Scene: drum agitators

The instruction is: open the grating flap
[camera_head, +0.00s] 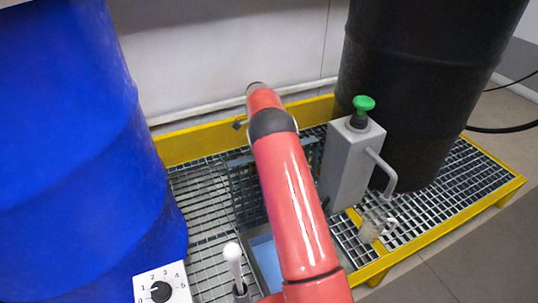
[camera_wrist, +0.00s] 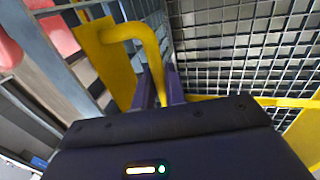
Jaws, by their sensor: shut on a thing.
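In the head view my red arm hides the gripper and the handle. The grating flap (camera_head: 244,182) shows there partly behind the arm, as a grid panel tilted up from the surrounding grating. In front of it is an opening (camera_head: 264,256) with a bluish bottom, partly covered by the arm.
A blue drum (camera_head: 80,140) stands at the left and a black drum (camera_head: 415,90) at the right. A grey box (camera_head: 350,160) with a green knob stands right of my arm. A white-topped lever (camera_head: 233,262), a dial (camera_head: 160,290) and a clear mug (camera_head: 374,228) are nearby.

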